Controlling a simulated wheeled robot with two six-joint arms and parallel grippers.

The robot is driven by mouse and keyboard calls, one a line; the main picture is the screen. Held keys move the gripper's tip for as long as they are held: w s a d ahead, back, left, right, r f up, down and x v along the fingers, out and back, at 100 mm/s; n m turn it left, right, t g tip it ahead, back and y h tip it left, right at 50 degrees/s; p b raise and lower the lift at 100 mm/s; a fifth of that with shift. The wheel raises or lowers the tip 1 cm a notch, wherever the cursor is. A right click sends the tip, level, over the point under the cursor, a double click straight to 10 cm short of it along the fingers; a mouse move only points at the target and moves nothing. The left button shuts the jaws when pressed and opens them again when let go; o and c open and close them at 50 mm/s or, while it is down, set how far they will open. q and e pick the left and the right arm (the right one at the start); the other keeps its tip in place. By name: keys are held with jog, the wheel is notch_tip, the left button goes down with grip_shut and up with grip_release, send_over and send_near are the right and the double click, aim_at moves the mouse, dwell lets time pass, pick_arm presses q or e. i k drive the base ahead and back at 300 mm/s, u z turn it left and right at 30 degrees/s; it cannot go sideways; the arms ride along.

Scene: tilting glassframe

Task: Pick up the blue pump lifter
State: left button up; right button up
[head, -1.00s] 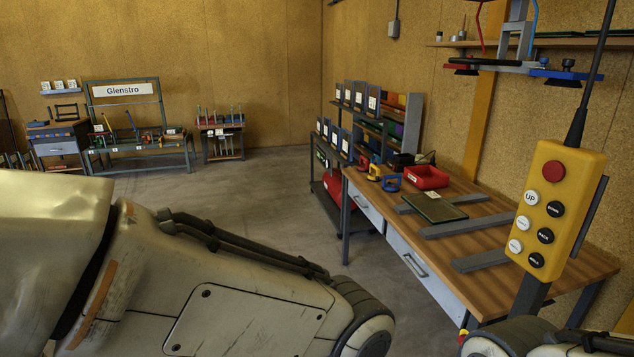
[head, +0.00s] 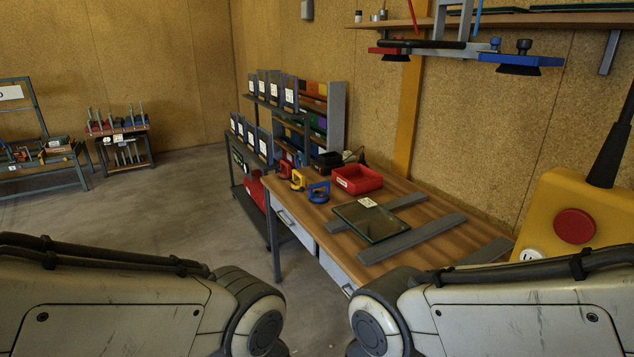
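The blue pump lifter (head: 319,192) stands on the wooden workbench (head: 425,246), near its left edge. A yellow lifter (head: 298,180) and a red lifter (head: 284,170) stand in a row behind it, towards the far end. My two arms show only as large pale links in the lower left and lower right. Neither gripper is in the picture, and both are apart from the blue lifter as far as the frame shows.
A red bin (head: 357,179) sits right of the lifters. A glass pane (head: 371,221) lies on grey bars (head: 412,239) nearer me. A yellow control pendant (head: 577,214) blocks the right side. A shelf rack (head: 258,143) stands behind the bench. The floor at left is open.

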aim_at(322, 197)
jog(key=u, duration=0.1)
jog(key=i, duration=0.95)
jog(key=u, duration=1.25)
jog(key=i, duration=2)
jog(key=z, duration=1)
jog(key=i, duration=0.8)
jog(key=z, duration=0.7)
